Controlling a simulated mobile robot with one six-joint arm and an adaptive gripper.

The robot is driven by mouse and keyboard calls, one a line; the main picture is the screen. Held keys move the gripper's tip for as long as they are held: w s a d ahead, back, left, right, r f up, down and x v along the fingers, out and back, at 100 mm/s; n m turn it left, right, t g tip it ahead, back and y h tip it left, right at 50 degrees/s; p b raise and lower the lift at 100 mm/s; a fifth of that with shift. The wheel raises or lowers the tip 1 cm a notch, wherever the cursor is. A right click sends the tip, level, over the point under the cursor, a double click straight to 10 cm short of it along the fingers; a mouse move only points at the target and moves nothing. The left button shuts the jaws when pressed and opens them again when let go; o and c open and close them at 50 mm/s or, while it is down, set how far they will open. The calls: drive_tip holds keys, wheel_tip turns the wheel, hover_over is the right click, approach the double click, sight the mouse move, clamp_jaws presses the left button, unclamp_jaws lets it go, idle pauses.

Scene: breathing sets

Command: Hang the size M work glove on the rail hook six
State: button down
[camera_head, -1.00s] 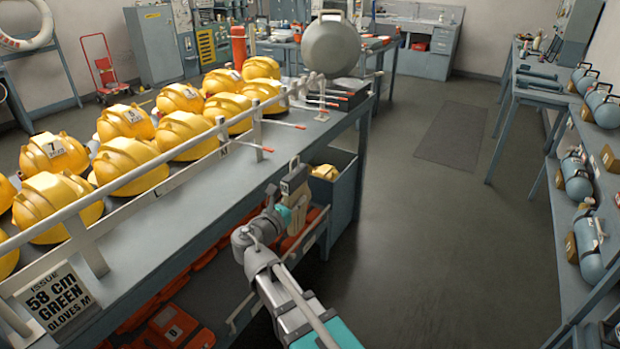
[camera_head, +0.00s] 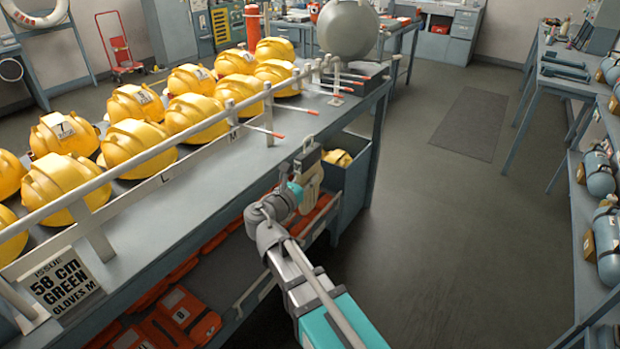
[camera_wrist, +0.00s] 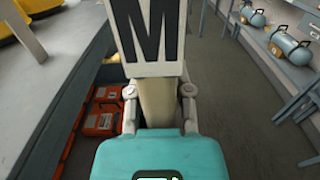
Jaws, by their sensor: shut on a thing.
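My gripper (camera_head: 298,184) is shut on the tan work glove (camera_head: 313,174) and holds it upright in front of the bench edge. In the wrist view the glove (camera_wrist: 158,105) sits between both fingers, and a white tag with a black M (camera_wrist: 147,30) stands above it. The rail (camera_head: 165,148) runs along the bench's front edge. Several thin hooks with red tips stick out from it, the nearest clear one (camera_head: 264,131) up and left of my gripper. The glove is apart from the hooks. I cannot read a number six at any hook.
Yellow helmets (camera_head: 139,144) fill the bench behind the rail. A sign (camera_head: 62,284) reads "58 cm green gloves M". A grey bin (camera_head: 353,185) stands just right of my gripper. Orange cases (camera_head: 180,315) lie on the lower shelf. The floor (camera_head: 450,230) to the right is clear.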

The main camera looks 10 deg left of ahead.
drive_tip(key=shift+a, duration=0.1)
idle(0.3)
drive_tip(key=w+a+f+b, duration=0.1)
drive_tip(key=w+a, duration=0.1)
drive_tip(key=a, duration=0.5)
drive_tip(key=w+a, duration=0.3)
drive_tip(key=a, duration=0.4)
drive_tip(key=shift+w+f+b, duration=0.35)
drive_tip(key=shift+b, duration=0.05)
idle(2.0)
drive_tip(key=shift+f, duration=0.1)
idle(0.6)
drive_tip(key=shift+c, duration=2.3)
unclamp_jaws()
drive_tip(key=shift+s, duration=0.1)
